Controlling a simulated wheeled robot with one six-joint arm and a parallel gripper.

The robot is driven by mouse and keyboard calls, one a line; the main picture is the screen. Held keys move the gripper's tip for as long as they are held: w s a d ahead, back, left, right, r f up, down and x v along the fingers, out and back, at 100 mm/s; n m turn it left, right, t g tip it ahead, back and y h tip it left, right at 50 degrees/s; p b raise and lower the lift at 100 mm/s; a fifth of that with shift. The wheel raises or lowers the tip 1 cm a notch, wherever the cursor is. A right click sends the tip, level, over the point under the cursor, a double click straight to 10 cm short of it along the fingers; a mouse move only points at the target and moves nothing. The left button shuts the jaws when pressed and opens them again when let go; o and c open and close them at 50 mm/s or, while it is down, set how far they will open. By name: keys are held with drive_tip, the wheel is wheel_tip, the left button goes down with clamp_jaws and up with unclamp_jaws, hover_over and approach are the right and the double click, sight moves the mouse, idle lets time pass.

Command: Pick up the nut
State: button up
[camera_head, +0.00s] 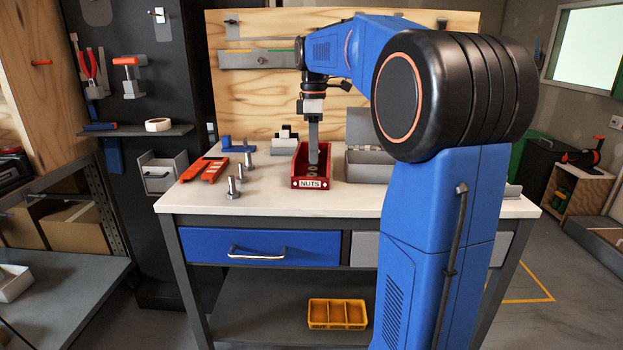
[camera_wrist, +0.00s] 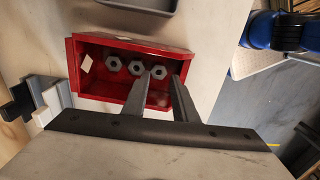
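Three grey hex nuts lie in a row inside a red bin (camera_wrist: 92,92) in the wrist view: a left nut (camera_wrist: 113,64), a middle nut (camera_wrist: 136,68) and a right nut (camera_wrist: 158,72). The bin also stands on the workbench in the head view (camera_head: 297,183), with a NUTS label on its front. My gripper (camera_wrist: 164,77) points down into the bin with its two fingers apart. The right nut shows between the fingertips; I cannot tell whether they touch it. In the head view, my gripper (camera_head: 313,160) is over the bin and partly hides the nuts.
Upright bolts (camera_head: 233,188) and an orange-red part (camera_head: 205,169) stand left of the bin on the white benchtop (camera_head: 270,203). A grey open box (camera_head: 368,167) is close on the right. A yellow tray (camera_head: 337,315) sits on the lower shelf.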

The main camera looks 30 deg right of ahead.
drive_tip(key=shift+w+f, duration=0.1)
drive_tip(key=shift+f, duration=2.8)
clamp_jaws()
